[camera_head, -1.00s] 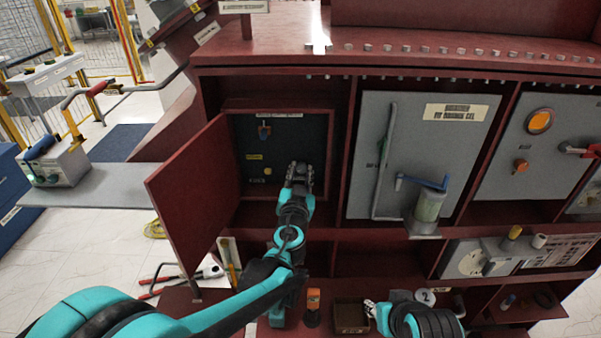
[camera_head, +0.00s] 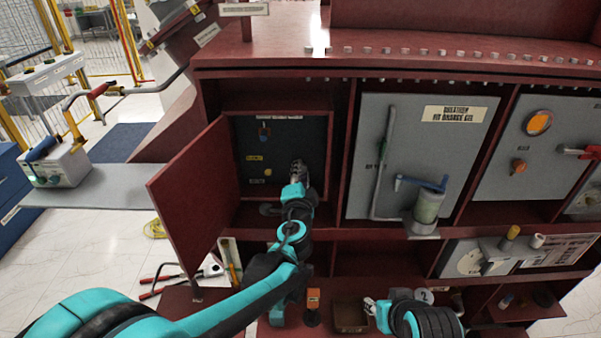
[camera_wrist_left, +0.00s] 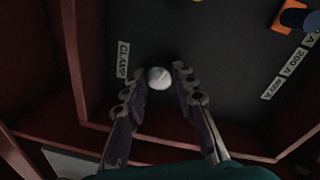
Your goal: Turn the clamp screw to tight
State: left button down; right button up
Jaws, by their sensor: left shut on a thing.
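The clamp screw is a pale round knob (camera_wrist_left: 159,78) beside a white CLAMP label (camera_wrist_left: 123,60) on a dark panel. In the left wrist view it sits between the two fingers of my left gripper (camera_wrist_left: 161,73), which is shut on it. In the head view my left gripper (camera_head: 298,171) reaches into the open red compartment at the panel's lower right and hides the screw. My right gripper (camera_head: 371,307) is low near the centre, away from the panel; its fingers are too small to read.
The open red door (camera_head: 193,187) stands left of the compartment. The dark panel (camera_head: 283,143) also carries an orange-and-blue knob (camera_head: 264,132). Compartment walls are close around my left gripper. To the right is a grey panel with a blue handle (camera_head: 421,184).

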pick_arm(q)
jog(key=m+y, duration=0.1)
jog(key=m, duration=0.4)
jog(key=shift+d+m, duration=0.1)
jog(key=shift+m, duration=0.3)
jog(key=m, duration=0.6)
jog(key=shift+y, duration=0.3)
jog(key=c, duration=1.2)
grip_release()
jog(key=shift+d, duration=0.1)
jog(key=shift+s, duration=0.1)
jog(key=s, duration=1.2)
jog(key=shift+d+r, duration=0.25)
jog(key=shift+r, duration=0.15)
